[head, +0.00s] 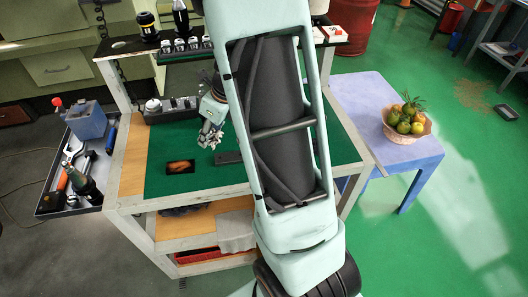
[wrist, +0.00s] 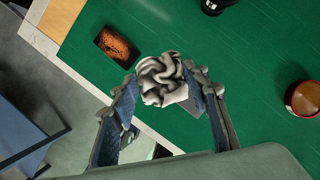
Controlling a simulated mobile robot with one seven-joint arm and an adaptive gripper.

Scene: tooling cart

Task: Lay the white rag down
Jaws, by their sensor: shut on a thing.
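The white rag (wrist: 162,80) is a crumpled bundle between the two fingers of my gripper (wrist: 168,88) in the wrist view. My gripper is shut on it, with a finger at each side. The green top of the cart (wrist: 225,60) lies beneath; whether the rag touches it I cannot tell. In the head view my gripper (head: 210,134) is over the green cart top (head: 210,178), left of my arm. The rag is too small there to make out clearly, and my arm hides part of the cart top.
A dark card with an orange picture (head: 180,167) lies near the cart's front left. A dark block (head: 228,157) is close to my gripper. The wrist view shows a brown round container (wrist: 303,98) at right. A fruit basket (head: 407,122) stands on the blue table.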

